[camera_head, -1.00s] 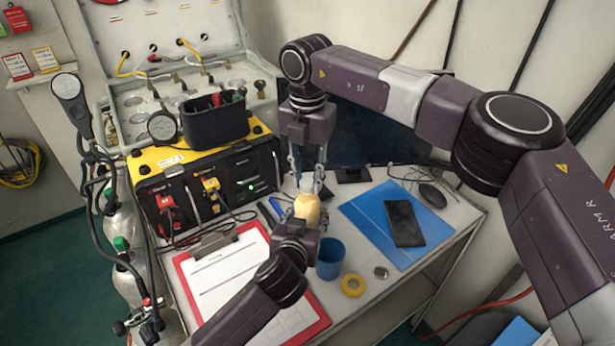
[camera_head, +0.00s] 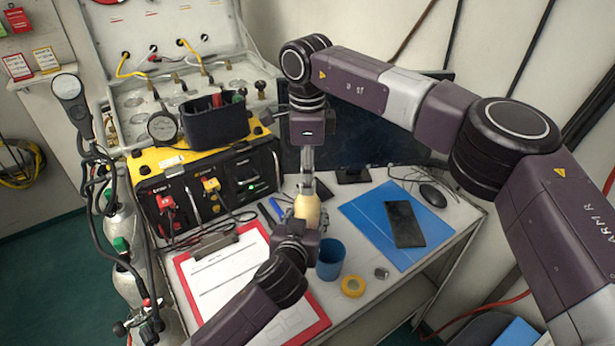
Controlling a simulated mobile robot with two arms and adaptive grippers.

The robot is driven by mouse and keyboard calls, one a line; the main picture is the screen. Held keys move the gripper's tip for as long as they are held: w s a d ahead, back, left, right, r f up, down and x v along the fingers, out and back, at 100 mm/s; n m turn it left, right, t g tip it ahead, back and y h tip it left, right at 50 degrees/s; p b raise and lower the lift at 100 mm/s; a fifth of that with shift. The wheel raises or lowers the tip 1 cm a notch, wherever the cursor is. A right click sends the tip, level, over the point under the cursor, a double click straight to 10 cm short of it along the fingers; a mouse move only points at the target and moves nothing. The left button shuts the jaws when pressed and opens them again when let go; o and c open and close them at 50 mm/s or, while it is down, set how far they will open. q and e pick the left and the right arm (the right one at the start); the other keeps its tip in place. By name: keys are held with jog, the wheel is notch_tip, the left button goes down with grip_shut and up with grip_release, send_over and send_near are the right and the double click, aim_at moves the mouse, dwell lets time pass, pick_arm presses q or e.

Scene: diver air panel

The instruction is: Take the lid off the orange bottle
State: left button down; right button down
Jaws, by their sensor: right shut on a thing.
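The orange bottle (camera_head: 308,209) stands upright near the middle of the desk, pale orange in the head view. My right gripper (camera_head: 307,190) comes straight down from above and is shut on the lid at the bottle's top. Its fingers hide most of the lid. My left gripper (camera_head: 296,228) reaches in from the lower left, at the near side of the bottle's lower part. Its wrist hides its fingertips, so I cannot tell whether they grip the bottle.
A blue cup (camera_head: 331,260) stands close to the bottle's right. Yellow tape (camera_head: 352,286) and a small grey object (camera_head: 381,273) lie nearby. A red clipboard (camera_head: 318,322) is at left, a phone (camera_head: 404,223) on a blue folder (camera_head: 366,214) at right. The yellow-black panel case (camera_head: 190,160) stands behind.

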pick_arm(q)
jog(key=shift+d, duration=0.15)
pick_arm(e)
jog(key=n, duration=0.4)
jog(key=shift+w+d, duration=0.1)
jog(key=shift+w, duration=0.05)
jog(key=n, duration=0.3)
jog(key=shift+n, duration=0.4)
pick_arm(q)
jog(key=shift+s, duration=0.1)
pick_arm(e)
jog(key=n, duration=0.4)
jog(key=shift+r, duration=0.1)
jog(key=n, duration=0.4)
jog(key=shift+r, duration=0.2)
jog(key=shift+r, duration=0.9)
